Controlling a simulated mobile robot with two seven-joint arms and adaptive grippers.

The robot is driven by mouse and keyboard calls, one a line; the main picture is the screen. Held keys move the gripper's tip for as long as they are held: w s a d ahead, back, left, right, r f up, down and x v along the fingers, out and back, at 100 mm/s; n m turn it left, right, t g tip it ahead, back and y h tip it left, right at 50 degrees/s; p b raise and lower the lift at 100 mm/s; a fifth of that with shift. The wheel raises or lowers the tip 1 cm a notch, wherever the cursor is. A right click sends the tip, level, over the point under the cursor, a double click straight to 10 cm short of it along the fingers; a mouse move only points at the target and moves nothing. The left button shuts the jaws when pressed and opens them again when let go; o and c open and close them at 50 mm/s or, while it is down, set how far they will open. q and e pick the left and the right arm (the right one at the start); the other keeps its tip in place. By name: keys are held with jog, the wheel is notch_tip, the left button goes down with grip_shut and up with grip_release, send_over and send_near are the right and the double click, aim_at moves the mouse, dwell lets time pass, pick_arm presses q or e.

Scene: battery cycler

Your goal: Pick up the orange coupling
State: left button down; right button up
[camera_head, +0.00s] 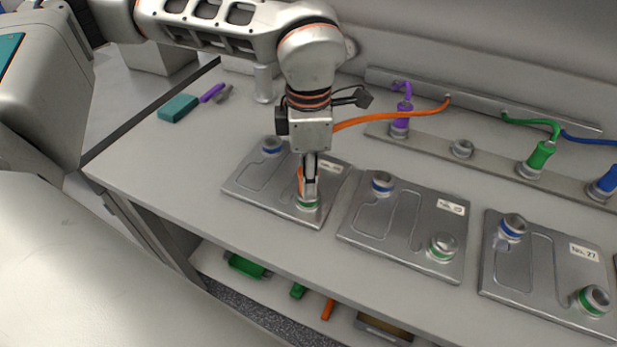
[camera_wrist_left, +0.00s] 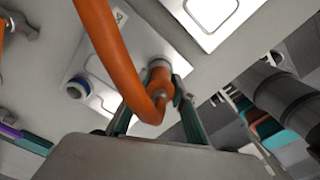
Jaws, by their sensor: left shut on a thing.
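The orange coupling (camera_head: 301,180) is between the fingers of my left gripper (camera_head: 309,188), mostly hidden by them in the head view. In the left wrist view the orange coupling (camera_wrist_left: 159,77) shows clearly, with the shut fingers of my left gripper (camera_wrist_left: 152,102) on either side of it. An orange hose (camera_head: 400,115) runs from it to the back rail. The coupling is at the green-ringed port (camera_head: 309,204) of the leftmost grey plate (camera_head: 250,185); whether it is seated there I cannot tell. My right gripper is not in view.
More grey plates (camera_head: 400,222) with blue- and green-ringed ports stand to the right. Purple (camera_head: 400,120), green (camera_head: 541,155) and blue (camera_head: 606,182) couplings sit on a back strip. A teal block (camera_head: 178,108) lies at the back left. The bench's front left is clear.

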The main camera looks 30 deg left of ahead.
pick_arm(q)
notch_tip(320, 180, up, 20)
jog(key=p, duration=0.1)
jog(key=shift+f, duration=0.15)
jog(key=c, duration=2.6)
grip_release()
grip_shut()
notch_tip(320, 180, up, 5)
jog(key=p, duration=0.5)
jog(key=shift+f, duration=0.15)
